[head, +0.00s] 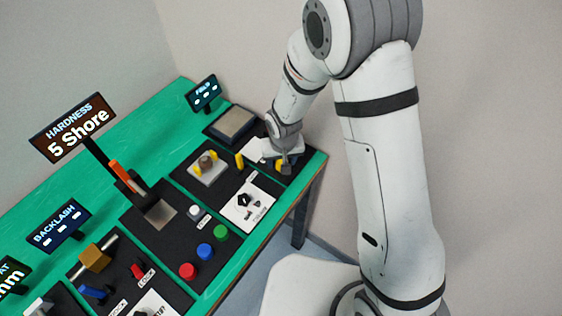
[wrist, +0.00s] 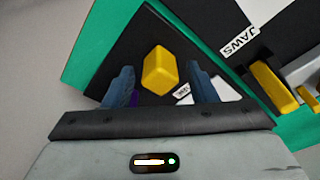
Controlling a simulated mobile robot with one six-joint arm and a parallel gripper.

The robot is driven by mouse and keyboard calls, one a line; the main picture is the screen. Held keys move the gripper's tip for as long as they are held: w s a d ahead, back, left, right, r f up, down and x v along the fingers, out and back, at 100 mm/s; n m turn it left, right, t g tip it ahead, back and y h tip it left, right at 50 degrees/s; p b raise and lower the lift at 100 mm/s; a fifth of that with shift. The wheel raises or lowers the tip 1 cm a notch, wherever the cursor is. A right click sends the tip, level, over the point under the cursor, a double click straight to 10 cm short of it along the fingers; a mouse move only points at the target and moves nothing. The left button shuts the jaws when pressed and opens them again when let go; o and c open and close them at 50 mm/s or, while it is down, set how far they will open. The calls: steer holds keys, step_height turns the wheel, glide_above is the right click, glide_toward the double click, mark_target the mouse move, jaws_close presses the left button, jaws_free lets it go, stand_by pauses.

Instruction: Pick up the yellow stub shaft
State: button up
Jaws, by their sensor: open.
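A short, faceted yellow piece (wrist: 160,70), which looks like the yellow stub shaft, is on a black panel in the wrist view. My gripper (wrist: 161,86) is open, with one dark finger to each side of the piece and slightly nearer the camera. The fingers appear apart from it, and I cannot tell the height gap. In the head view my gripper (head: 284,167) is over the black panel at the table's far right corner, and the yellow piece (head: 278,166) shows partly beside it.
Other yellow parts (wrist: 272,85) stand to the right in the wrist view, by the JAWS label (wrist: 239,41). In the head view an upright yellow piece (head: 239,160) is left of my gripper. A grey-topped tray (head: 234,124) lies behind. The green table edge is close by.

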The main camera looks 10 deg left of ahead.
steer(key=shift+f, duration=0.25)
steer(key=shift+c, duration=0.2)
steer(key=c, duration=1.1)
